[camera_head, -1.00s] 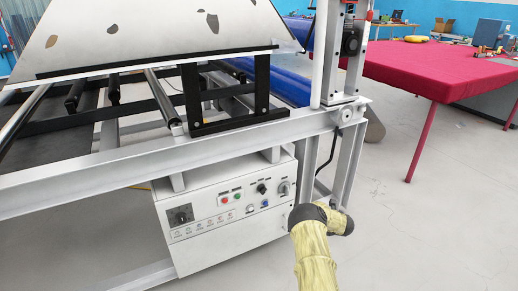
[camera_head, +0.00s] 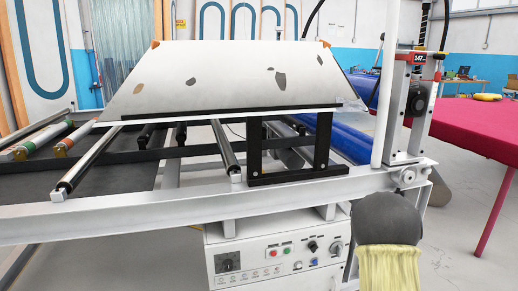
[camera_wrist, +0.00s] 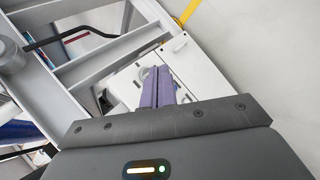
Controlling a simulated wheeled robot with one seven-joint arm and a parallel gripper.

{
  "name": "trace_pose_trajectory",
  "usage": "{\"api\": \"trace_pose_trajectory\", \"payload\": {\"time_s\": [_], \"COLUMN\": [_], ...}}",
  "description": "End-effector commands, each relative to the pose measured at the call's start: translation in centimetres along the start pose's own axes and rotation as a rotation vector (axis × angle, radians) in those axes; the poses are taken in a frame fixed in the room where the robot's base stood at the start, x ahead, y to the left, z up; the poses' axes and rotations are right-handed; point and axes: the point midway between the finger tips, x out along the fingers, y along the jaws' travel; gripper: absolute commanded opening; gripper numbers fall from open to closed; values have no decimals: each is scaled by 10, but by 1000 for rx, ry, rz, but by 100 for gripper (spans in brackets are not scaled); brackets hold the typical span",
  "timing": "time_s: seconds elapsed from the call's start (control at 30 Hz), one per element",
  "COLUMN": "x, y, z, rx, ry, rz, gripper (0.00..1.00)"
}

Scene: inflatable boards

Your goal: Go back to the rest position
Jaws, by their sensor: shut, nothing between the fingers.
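My gripper (camera_wrist: 166,88) shows in the wrist view with its two purple-grey fingers together and nothing between them. Its fingers point toward the white control box (camera_wrist: 205,70) and the grey machine frame (camera_wrist: 100,62), but the distance is hard to tell. In the head view my arm, in a yellow sleeve with a dark joint, rises at the lower right in front of the machine frame (camera_head: 110,212). My gripper is not seen in that view.
The control box (camera_head: 227,264) with knobs and buttons sits under the frame. A slanted speckled panel (camera_head: 225,80) stands above it. A white post (camera_head: 384,90) rises close behind my arm. A red table (camera_head: 480,125) is at the right, with bare floor before it.

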Motion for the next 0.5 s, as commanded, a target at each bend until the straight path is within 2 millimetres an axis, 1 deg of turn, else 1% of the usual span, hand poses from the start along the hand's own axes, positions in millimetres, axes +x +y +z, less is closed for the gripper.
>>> {"api": "trace_pose_trajectory", "payload": {"time_s": [0.03,0.17,0.2,0.27,0.3,0.37,0.4,0.5], "x": [-20,-68,-83,-106,-122,-145,-159,-192], "y": [-7,-34,-44,-59,-70,-88,-99,-126], "z": [-8,-26,-31,-38,-43,-49,-52,-58], "rx": [90,329,399,499,563,655,712,832], "ry": [6,4,1,-6,-12,-26,-38,-68], "rz": [-26,-112,-140,-184,-214,-260,-288,-353], "gripper": [0,0,0,0,0,0,0,0]}}
